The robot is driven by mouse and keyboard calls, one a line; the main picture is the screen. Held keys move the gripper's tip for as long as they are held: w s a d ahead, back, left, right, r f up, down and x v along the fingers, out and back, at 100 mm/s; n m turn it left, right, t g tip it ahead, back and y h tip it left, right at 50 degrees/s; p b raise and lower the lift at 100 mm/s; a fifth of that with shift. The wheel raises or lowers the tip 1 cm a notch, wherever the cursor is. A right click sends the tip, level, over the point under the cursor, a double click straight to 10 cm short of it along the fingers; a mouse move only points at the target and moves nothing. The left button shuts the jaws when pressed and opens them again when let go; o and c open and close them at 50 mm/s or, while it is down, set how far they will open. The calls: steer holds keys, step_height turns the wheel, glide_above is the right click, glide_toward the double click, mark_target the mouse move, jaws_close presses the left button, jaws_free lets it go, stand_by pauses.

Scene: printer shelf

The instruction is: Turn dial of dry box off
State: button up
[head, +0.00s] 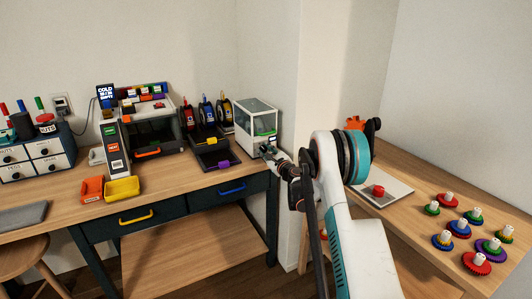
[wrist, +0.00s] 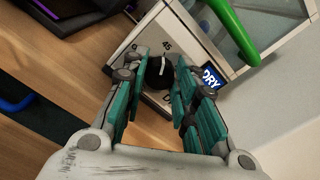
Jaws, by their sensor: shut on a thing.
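The dry box (head: 256,117) is a white cabinet with clear panels and a green handle, standing at the right end of the long table. The black dial (wrist: 158,72) with a white pointer line sits on that panel, between my fingertips. My gripper (wrist: 160,84) is shut on the dial, with a teal finger on each side. In the head view my gripper (head: 272,153) is at the lower front of the dry box, and the dial is hidden there.
Spools (head: 207,112) in a dark rack stand left of the dry box. Farther left are a printer (head: 150,125), an orange bin (head: 92,190) and a yellow bin (head: 122,188). Several coloured gears (head: 459,229) lie on the right table. A wall corner rises close behind my arm.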

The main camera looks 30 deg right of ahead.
steer(key=n, duration=0.6)
steer(key=shift+a, duration=0.1)
steer(key=n, duration=0.5)
steer(key=shift+f+n, duration=0.15)
steer(key=shift+n, duration=0.15)
stand_by(0.4)
steer(key=o, duration=1)
steer(key=shift+o, duration=0.2)
steer(key=shift+s, duration=0.1)
steer(key=s, duration=1.2)
steer(key=shift+d, duration=0.2)
steer(key=shift+w, duration=0.1)
